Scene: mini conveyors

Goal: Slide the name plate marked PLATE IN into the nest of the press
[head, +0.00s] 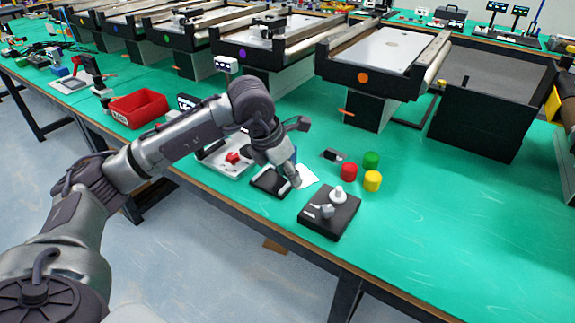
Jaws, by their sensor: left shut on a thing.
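My left gripper (293,180) points down just above the right end of a black block (266,182), beside a white sheet (308,176). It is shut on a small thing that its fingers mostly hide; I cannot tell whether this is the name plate. No PLATE IN marking is readable. A black base with a white round knob and light metal parts (346,217) stands to the right of the gripper, near the front edge; I cannot tell for sure which fixture is the press. A small dark flat piece (333,155) lies behind the sheet. My right gripper is out of view.
Red (348,172), green (371,160) and yellow (372,181) cylinders stand right of the gripper. A pale tray (215,158) with a red part is to its left, and a red bin (138,108) is farther left. Conveyors (380,52) line the back. The green table is clear at right.

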